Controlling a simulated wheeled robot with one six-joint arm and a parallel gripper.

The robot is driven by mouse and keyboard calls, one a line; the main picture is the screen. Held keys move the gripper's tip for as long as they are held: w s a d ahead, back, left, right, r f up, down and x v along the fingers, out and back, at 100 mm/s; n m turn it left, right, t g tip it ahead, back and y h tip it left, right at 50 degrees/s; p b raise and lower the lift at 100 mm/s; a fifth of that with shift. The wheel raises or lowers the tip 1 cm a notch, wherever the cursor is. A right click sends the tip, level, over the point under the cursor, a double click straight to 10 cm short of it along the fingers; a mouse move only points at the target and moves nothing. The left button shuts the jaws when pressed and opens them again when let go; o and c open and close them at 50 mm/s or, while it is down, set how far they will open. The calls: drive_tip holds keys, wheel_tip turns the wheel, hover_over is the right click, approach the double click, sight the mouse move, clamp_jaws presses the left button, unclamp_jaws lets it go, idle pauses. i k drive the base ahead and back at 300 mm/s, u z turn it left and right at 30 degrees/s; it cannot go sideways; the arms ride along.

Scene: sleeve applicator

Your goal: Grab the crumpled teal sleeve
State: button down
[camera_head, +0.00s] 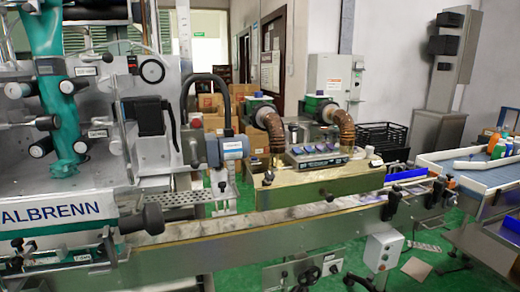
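A teal sleeve (58,105) hangs down the front of the machine at the left of the head view. It is glossy, wide at the top and narrow and wrinkled lower down. Its crumpled lower end (65,168) bunches up just above the ALBRENN lettering. Rollers and knobs stand close on both sides of the sleeve. I cannot see my gripper in this view.
The machine's rollers (41,147) and a black knob (152,71) stick out around the sleeve. A conveyor (250,238) runs across the front to the right, under a housing with brown hoses (275,130). A blue-lined table (475,172) stands at the right.

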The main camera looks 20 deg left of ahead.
sight(64, 168)
drive_tip(key=z, duration=0.5)
drive_tip(key=i, duration=1.1)
drive_tip(key=u, duration=5.05)
drive_tip(key=i, duration=1.6)
